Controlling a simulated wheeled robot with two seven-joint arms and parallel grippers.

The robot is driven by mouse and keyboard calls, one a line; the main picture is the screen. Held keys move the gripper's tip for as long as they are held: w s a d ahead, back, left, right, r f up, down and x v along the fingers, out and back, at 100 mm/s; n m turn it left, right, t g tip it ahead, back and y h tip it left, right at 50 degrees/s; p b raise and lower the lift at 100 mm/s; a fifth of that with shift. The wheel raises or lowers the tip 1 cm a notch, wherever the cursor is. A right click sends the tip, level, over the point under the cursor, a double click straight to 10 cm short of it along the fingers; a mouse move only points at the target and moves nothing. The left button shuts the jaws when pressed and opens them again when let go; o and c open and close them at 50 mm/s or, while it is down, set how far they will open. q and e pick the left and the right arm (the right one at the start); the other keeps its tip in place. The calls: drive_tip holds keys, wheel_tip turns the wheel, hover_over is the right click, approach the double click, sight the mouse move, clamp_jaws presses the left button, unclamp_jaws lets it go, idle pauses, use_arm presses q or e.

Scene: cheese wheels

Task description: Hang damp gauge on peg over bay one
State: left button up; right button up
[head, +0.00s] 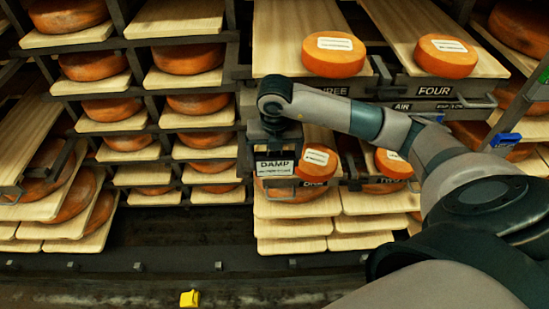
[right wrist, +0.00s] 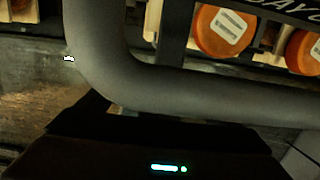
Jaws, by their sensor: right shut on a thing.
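The damp gauge (head: 275,167), a dark frame with a white DAMP label, is in the head view, in front of the lower middle bay. My right gripper (head: 273,140) is shut on it from above and holds it upright. In the right wrist view a thick grey curved bar crosses close to the camera; I cannot tell what it belongs to. The bay plate (head: 315,184) just right of the gauge seems to read ONE and is partly covered. I cannot make out the peg over bay one. My left gripper is not in view.
Orange cheese wheels with white labels lie on boards above, such as one over bay three (head: 333,55) and one over bay four (head: 446,58). Racks of cheeses fill the left. A yellow block (head: 189,298) lies low in front.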

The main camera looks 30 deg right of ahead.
drive_tip(key=o, duration=1)
drive_tip(key=shift+r+b, duration=0.3)
drive_tip(key=shift+r, duration=0.25)
drive_tip(key=r, duration=0.4)
drive_tip(key=s+r+b, duration=0.1)
drive_tip(key=r, duration=0.4)
drive_tip(key=a+r+b, duration=0.1)
drive_tip(key=r, duration=0.4)
drive_tip(key=shift+s, duration=0.25)
drive_tip(key=shift+s+r, duration=0.15)
drive_tip(key=shift+r, duration=0.9)
